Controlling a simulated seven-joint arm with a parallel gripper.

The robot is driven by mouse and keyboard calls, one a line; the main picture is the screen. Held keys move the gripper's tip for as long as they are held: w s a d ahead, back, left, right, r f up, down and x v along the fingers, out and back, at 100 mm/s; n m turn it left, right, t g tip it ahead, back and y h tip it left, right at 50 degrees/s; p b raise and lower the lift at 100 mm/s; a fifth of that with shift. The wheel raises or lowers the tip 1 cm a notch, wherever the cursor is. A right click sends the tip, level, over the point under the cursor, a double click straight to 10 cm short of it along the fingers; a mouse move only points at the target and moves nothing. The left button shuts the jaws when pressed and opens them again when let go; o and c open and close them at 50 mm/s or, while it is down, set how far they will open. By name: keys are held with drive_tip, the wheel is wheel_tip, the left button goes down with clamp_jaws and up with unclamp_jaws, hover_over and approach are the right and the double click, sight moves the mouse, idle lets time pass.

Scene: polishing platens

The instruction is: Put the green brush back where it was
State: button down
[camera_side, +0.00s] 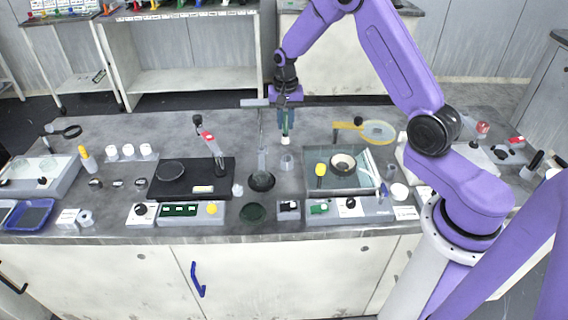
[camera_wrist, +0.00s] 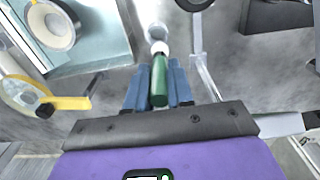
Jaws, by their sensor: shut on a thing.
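My gripper (camera_side: 285,118) is shut on the green brush and holds it upright above the counter, near the middle. In the wrist view the green brush (camera_wrist: 160,80) sits between the two blue fingers (camera_wrist: 159,92), its white end pointing away from the gripper. In the side view the white end of the brush (camera_side: 285,139) shows below the fingers. A small grey cup (camera_side: 287,162) stands below the brush, with a visible gap between them. A pale round rim, probably that cup, shows just beyond the white end in the wrist view (camera_wrist: 157,32).
A thin stand with a dark round base (camera_side: 262,182) is close left of the cup. Right is a platen tray (camera_side: 360,183) with a white dish (camera_side: 342,163) and yellow-topped piece (camera_side: 320,172). Left is a black platen base (camera_side: 220,166). A yellow-handled magnifier (camera_side: 378,131) stands behind right.

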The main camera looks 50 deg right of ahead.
sight(287, 142)
drive_tip(key=f, duration=0.5)
drive_tip(key=shift+s+d+f, duration=0.15)
drive_tip(key=shift+d+f, duration=0.05)
drive_tip(key=shift+d, duration=0.1)
drive_tip(key=shift+f, duration=2.25)
drive_tip(key=shift+f, duration=0.1)
drive_tip(key=c, duration=1)
unclamp_jaws()
wheel_tip(287, 142, up, 12)
drive_tip(key=shift+a+r, duration=0.1)
drive_tip(key=shift+r, duration=0.05)
